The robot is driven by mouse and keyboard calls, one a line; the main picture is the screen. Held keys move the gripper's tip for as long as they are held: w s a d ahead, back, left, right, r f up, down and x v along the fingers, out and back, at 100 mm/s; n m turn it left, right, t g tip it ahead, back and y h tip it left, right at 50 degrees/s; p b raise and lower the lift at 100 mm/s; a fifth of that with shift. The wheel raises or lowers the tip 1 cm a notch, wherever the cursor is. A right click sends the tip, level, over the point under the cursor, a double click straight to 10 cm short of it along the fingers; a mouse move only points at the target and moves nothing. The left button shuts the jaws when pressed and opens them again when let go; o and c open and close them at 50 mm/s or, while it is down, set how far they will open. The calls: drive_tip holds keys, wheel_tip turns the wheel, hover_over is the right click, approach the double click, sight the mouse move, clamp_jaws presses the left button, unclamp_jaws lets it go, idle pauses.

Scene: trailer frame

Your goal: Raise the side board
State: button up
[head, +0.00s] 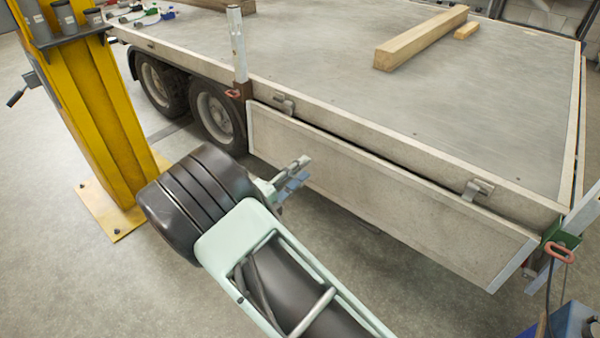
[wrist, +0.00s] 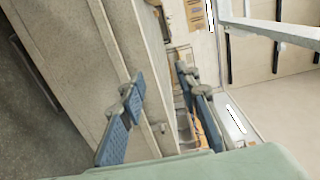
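The side board (head: 380,190) is a long pale panel with a light metal rim. In the head view it hangs down along the trailer's near side, below the bed edge, with two hinges (head: 284,104) (head: 477,188) at its top. My gripper (head: 303,170) is in front of the board's left part, with its fingertips overlapping the board in the picture. The wrist view shows its two blue-grey fingers (wrist: 158,90) spread apart, with nothing clearly held. A pale panel edge passes behind them; whether it lies between them I cannot tell.
The trailer bed (head: 330,50) carries wooden beams (head: 422,38). Corner posts stand at the left (head: 238,45) and right (head: 584,213), with red handles (head: 233,93) (head: 560,252). A yellow column (head: 95,110) stands left of my arm. A blue object (head: 570,322) sits at bottom right.

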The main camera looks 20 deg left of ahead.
clamp_jaws()
drive_tip(key=c, duration=0.7)
unclamp_jaws()
drive_tip(key=shift+c, duration=0.2)
drive_tip(key=o, duration=0.7)
drive_tip(key=shift+o, duration=0.2)
drive_tip(key=v, duration=1.2)
